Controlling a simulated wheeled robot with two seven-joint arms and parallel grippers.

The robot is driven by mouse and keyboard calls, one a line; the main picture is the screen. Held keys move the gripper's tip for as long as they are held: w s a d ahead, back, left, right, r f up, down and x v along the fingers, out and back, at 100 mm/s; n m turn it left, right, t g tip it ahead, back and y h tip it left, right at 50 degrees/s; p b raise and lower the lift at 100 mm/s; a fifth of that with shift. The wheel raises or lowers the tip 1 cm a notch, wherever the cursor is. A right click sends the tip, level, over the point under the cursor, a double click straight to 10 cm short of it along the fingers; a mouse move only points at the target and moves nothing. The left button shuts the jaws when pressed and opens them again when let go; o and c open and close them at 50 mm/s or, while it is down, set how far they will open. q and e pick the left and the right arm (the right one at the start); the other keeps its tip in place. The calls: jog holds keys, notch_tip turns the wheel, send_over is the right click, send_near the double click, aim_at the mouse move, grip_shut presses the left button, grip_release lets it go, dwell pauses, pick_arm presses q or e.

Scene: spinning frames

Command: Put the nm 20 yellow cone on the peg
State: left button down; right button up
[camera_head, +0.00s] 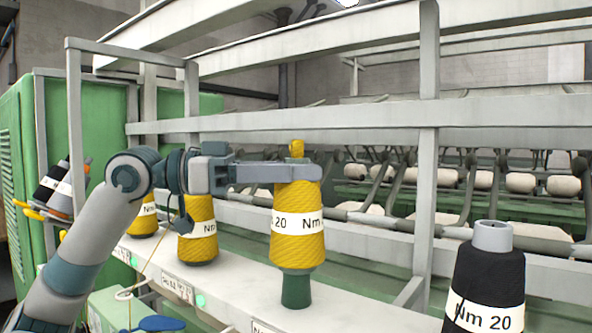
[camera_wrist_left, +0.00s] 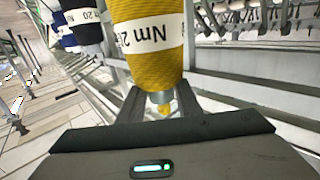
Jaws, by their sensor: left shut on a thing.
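The yellow cone (camera_head: 298,243) with a white Nm 20 band is upright in the head view. My left gripper (camera_head: 300,172) is shut on its narrow top end. A small yellow tip shows above the fingers. Directly below the cone is a dark green peg (camera_head: 296,290) on the white rail. The cone's lower edge hides the peg's top, so I cannot tell how far the cone is over it. In the left wrist view the cone (camera_wrist_left: 148,55) fills the upper middle, its narrow grey end between the fingers (camera_wrist_left: 160,103). My right gripper is not in view.
Two other yellow cones (camera_head: 198,238) (camera_head: 143,218) stand left along the white rail (camera_head: 345,316). A black Nm 20 cone (camera_head: 487,285) stands at the right front. A white frame post (camera_head: 427,150) and crossbars (camera_head: 370,115) stand close behind and right of the held cone.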

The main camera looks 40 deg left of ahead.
aim_at(295, 208)
pick_arm(q)
jog(key=shift+f+b, duration=2.25)
jog(key=shift+f, duration=0.5)
jog(key=c, duration=1.2)
grip_release()
jog(key=shift+f, duration=0.1)
